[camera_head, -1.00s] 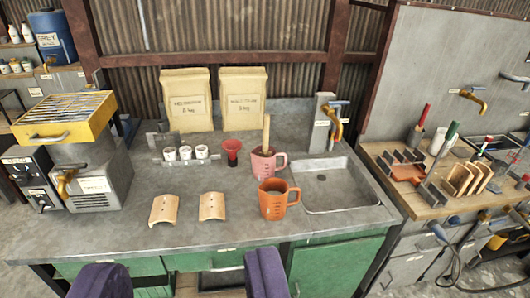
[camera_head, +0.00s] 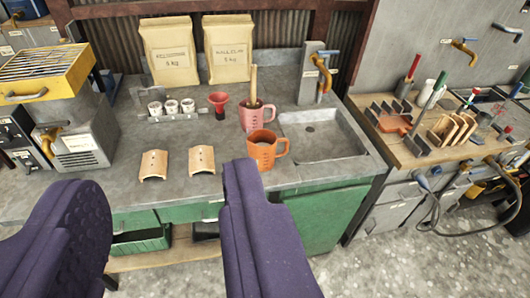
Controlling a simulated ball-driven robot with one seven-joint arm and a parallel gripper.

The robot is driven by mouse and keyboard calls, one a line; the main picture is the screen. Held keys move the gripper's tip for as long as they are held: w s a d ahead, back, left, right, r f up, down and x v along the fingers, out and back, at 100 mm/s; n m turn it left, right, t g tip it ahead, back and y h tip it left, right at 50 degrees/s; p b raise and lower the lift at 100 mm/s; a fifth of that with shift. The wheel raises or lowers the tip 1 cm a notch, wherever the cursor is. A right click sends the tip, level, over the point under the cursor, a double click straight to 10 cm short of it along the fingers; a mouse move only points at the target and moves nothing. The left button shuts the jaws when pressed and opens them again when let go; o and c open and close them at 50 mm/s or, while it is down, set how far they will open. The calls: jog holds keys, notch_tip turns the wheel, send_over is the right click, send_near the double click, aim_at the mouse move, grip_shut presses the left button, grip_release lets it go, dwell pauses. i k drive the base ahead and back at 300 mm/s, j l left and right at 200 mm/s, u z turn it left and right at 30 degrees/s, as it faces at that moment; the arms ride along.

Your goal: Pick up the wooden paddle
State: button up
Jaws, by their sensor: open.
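The wooden paddle (camera_head: 253,83) stands upright in the pink measuring jug (camera_head: 252,118) on the grey worktop. Its light handle sticks up above the rim, and its lower end is hidden inside the jug. My gripper (camera_head: 162,180) is open and empty, with its two purple fingers wide apart at the bottom of the view. The fingers are in front of the worktop, on the near side of the jug and apart from the paddle.
An orange jug (camera_head: 264,152) stands just in front of the pink one. A red funnel (camera_head: 219,103) and a rack of white cups (camera_head: 172,108) are to its left, a sink (camera_head: 375,160) to its right. Two paper bags (camera_head: 170,52) stand behind. Two curved tan pieces (camera_head: 154,166) lie in front.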

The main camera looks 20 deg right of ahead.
aim_at(253, 105)
jog(key=z, duration=0.4)
jog(key=i+j+z, duration=0.2)
jog(key=i+z, duration=0.2)
jog(key=i, duration=0.2)
jog(key=i+j+z, duration=0.4)
jog(key=i+j, duration=0.8)
jog(key=i, duration=0.2)
